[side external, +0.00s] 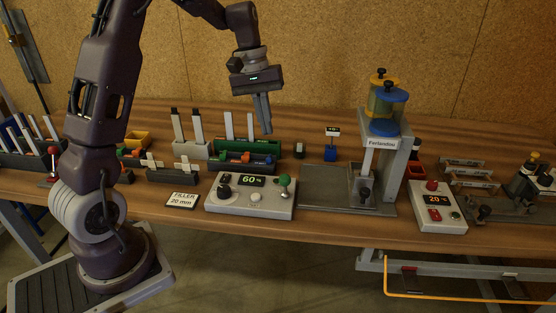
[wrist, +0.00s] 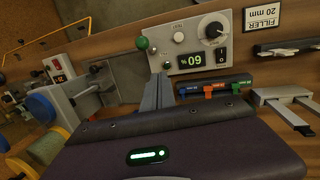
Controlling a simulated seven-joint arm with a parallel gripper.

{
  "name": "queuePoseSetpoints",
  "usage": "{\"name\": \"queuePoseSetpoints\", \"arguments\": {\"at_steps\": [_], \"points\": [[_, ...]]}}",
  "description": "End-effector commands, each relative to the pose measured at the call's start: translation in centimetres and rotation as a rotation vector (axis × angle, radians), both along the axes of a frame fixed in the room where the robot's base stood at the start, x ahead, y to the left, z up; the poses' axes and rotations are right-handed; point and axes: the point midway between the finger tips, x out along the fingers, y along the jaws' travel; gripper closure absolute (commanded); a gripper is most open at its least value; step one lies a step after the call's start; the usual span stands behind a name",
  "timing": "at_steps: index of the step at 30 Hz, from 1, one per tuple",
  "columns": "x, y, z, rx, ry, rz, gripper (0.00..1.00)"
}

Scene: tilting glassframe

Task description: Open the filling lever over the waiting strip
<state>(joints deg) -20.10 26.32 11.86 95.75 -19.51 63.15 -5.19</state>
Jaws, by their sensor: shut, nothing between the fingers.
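A control box (side external: 250,207) with a 60% display carries a lever with a green knob (side external: 284,181) at its right end. In the wrist view the green knob (wrist: 142,43) is just ahead and left of my fingertips. The filling station (side external: 391,160), with yellow and blue canisters (side external: 388,112) on top, stands right of the box beside a grey plate (side external: 328,185). I cannot make out a strip on that plate. My gripper (side external: 267,131) is shut and empty, pointing down above and behind the control box, apart from the knob.
A second box (side external: 437,205) with a red knob and a 20 display is right of the station. A small display post (side external: 331,145) stands behind the plate.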

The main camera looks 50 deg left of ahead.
Motion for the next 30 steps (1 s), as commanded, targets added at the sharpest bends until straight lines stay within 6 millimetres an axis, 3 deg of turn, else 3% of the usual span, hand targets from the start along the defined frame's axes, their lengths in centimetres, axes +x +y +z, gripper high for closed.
{"name": "queuePoseSetpoints", "arguments": {"at_steps": [9,16,30], "points": [[0.2,-1.8,-6.6,-0.001,0.003,-0.003,1.00],[-0.1,-4.5,-7.8,0.002,0.001,-0.003,1.00],[-0.3,-5.3,-8.0,0.001,0.000,-0.003,1.00]]}}
